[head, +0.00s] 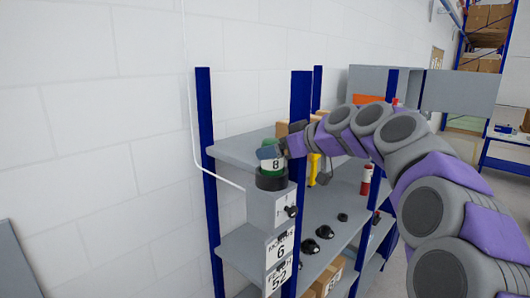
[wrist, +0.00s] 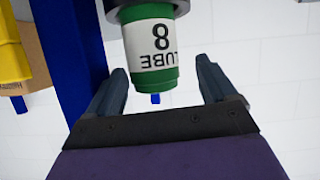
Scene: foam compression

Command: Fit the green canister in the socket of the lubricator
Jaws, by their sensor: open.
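The green canister (head: 270,161), with a white label reading 8, stands upright in the black ring socket (head: 271,180) on top of the grey lubricator box (head: 268,208). In the wrist view the canister (wrist: 153,62) appears upside down, with its lower end inside the dark socket rim (wrist: 190,5); how deep it sits is hidden. My gripper (wrist: 160,78) is open. Its fingers lie on either side of the canister's free end, with visible gaps at both sides.
The lubricator is by a blue rack post (head: 301,110) and a grey shelf (head: 236,151). A yellow item (head: 314,168), a red bottle (head: 366,180) and dark round parts (head: 324,231) are on the shelves to the right. A white wall is behind.

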